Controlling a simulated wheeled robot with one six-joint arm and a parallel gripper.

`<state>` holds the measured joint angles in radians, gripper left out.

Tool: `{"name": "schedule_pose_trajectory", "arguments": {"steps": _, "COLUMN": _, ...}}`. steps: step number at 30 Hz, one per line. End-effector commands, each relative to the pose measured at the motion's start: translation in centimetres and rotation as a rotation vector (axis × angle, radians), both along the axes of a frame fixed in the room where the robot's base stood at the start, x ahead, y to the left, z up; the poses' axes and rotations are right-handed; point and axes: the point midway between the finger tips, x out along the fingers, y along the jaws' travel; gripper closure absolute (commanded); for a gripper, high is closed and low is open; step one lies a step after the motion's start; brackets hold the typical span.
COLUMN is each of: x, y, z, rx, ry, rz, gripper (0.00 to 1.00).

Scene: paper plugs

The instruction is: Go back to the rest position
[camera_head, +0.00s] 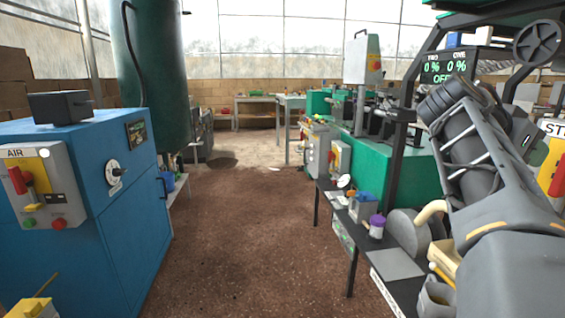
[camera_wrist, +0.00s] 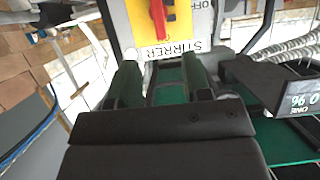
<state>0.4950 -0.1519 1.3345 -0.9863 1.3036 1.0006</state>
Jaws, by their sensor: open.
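My arm (camera_head: 475,150) stands raised at the right of the head view, over the dark bench and in front of the green machine. My gripper (camera_wrist: 163,78) shows in the wrist view with its two dark fingers apart and nothing between them. Beyond the fingertips is a yellow and white panel (camera_wrist: 165,22) lettered STIRRER, with a red lever. I cannot make out the fingertips in the head view.
A blue cabinet (camera_head: 105,200) with an AIR switch box (camera_head: 42,187) stands at the left. A narrow bench (camera_head: 398,262) with cups and small items runs along the right. A display (camera_head: 447,66) hangs near my arm. The brown floor (camera_head: 240,240) between is clear.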

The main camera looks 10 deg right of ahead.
Motion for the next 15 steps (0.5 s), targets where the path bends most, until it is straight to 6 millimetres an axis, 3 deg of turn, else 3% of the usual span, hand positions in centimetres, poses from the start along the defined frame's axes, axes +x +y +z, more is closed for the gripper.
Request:
{"name": "schedule_pose_trajectory", "arguments": {"steps": 5, "x": 2.1, "y": 2.3, "z": 1.4, "rx": 0.085, "ry": 0.094, "rz": 0.154, "gripper": 0.55}}
{"name": "schedule_pose_trajectory", "arguments": {"steps": 8, "x": 3.8, "y": 4.9, "z": 1.6, "rx": 0.168, "ry": 0.186, "rz": 0.311, "gripper": 0.55}}
{"name": "schedule_pose_trajectory", "arguments": {"steps": 15, "x": 5.8, "y": 13.3, "z": 0.7, "rx": 0.360, "ry": 0.400, "rz": 0.725, "gripper": 0.55}}
